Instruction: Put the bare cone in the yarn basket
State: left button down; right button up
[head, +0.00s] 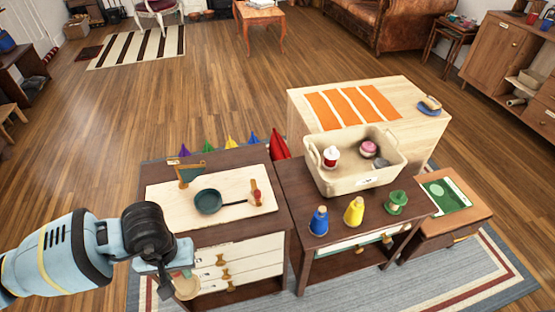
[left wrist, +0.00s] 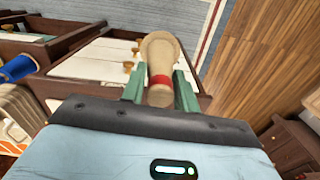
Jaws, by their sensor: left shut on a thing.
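My left gripper (head: 180,272) is shut on a bare cone (left wrist: 160,58), a beige piece with a red band, held between green fingers in the left wrist view. In the head view the cone (head: 187,287) is partly hidden by the gripper, in front of the left cabinet's drawers. The yarn basket (head: 348,186) is a cream, open bin on the dark table to the right, well away from the gripper. It holds a red-and-white piece (head: 331,156), a pink one (head: 369,147) and a dark grey one (head: 381,163). My right gripper is not in view.
A blue cone (head: 319,221), a yellow cone (head: 354,211) and a green spool (head: 396,202) stand before the basket. A dark pan (head: 208,201) and a small wooden item (head: 256,194) sit on the left cabinet's pale board (head: 160,203). Wooden floor lies open beyond.

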aim_at(352, 161)
jog(key=i+l, duration=0.15)
jog(key=l, duration=0.2)
jog(key=i+l, duration=0.15)
jog(key=l, duration=0.25)
jog(key=i+l, duration=0.15)
jog(key=l, duration=0.2)
jog(key=i+l, duration=0.1)
jog(key=l, duration=0.25)
jog(key=i+l, duration=0.15)
jog(key=l, duration=0.2)
jog(key=i+l, duration=0.15)
jog(key=l, duration=0.25)
jog(key=i+l, duration=0.15)
jog(key=l, duration=0.2)
jog(key=i+l, duration=0.15)
jog(key=l, duration=0.2)
